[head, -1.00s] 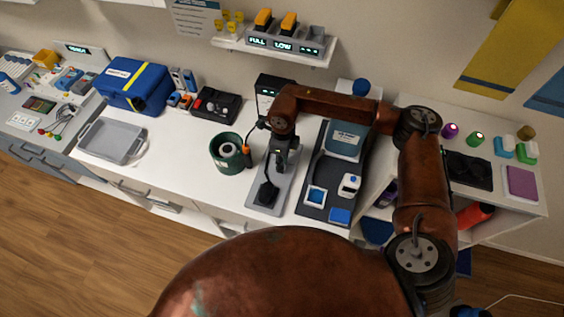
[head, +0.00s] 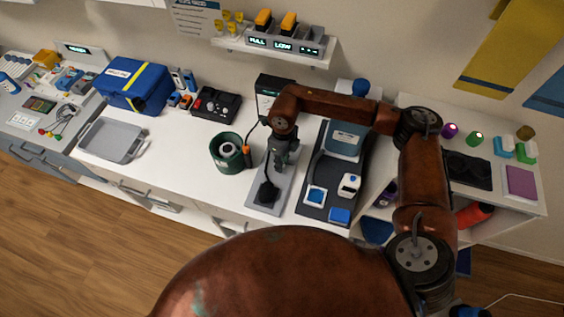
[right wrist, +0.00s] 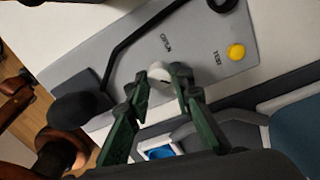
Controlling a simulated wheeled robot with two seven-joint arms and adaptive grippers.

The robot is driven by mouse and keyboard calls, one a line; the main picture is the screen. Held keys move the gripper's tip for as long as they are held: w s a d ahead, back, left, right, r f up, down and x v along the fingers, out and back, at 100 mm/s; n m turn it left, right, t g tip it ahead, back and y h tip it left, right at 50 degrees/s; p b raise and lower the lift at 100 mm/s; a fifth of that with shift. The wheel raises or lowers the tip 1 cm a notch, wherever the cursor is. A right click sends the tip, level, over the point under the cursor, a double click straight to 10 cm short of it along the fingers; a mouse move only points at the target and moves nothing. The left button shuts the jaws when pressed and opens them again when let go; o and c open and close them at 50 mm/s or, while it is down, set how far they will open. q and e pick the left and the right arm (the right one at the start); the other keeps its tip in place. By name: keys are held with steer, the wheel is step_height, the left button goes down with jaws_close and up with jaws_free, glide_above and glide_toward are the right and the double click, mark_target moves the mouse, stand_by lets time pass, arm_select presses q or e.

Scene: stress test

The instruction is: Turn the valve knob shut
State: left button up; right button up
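The valve knob (right wrist: 158,74) is a small pale round knob on a grey panel (right wrist: 206,62), beside the printed word OPEN in the right wrist view. My right gripper (right wrist: 160,76) has its green fingers on opposite sides of the knob, close against it with no clear gap. In the head view the grey panel (head: 260,198) lies on the white counter, and my right gripper (head: 279,161) points down over its middle. My gripper hides the knob there. My left gripper is in neither current view.
A yellow TEST button (right wrist: 236,51) and a black lever or hose (right wrist: 135,42) are on the panel. A green round container (head: 229,158) stands left of the panel, and a dark tray (head: 316,209) with small items lies right. A grey tray (head: 111,143) is farther left.

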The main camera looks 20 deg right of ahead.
steer(key=o, duration=0.4)
step_height(320, 180, up, 12)
steer(key=shift+w+d, duration=0.2)
steer(key=shift+w, duration=0.05)
stand_by(0.3)
stand_by(0.4)
